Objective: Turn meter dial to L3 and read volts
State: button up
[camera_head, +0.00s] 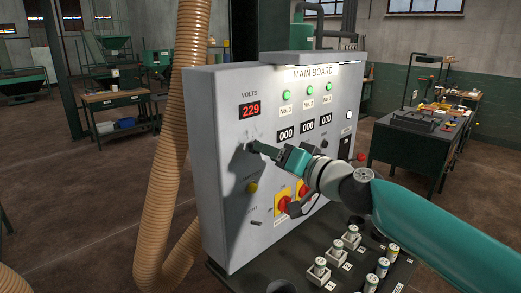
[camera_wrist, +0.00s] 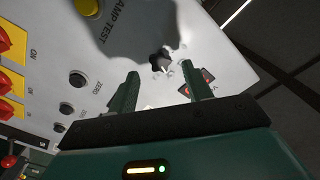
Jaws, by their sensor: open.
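The grey main board (camera_head: 230,180) stands upright in front of me. Its red VOLTS display (camera_head: 250,110) reads 229. The dark meter dial (camera_wrist: 161,61) shows in the wrist view, just beyond my fingertips. Its position marks are too small to read. The red display (camera_wrist: 194,88) is partly hidden by the right finger there.
A yellow lamp-test button (camera_head: 252,187) and red-and-yellow switches (camera_head: 283,204) sit lower on the board. Green lamps (camera_head: 287,96) and 000 counters (camera_head: 286,134) are to the right. A tan hose (camera_head: 165,150) hangs at its left.

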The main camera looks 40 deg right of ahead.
jog(key=shift+w, duration=1.95)
jog(key=c, duration=1)
jog(key=shift+m, duration=3.9)
jog(key=shift+a, duration=0.1)
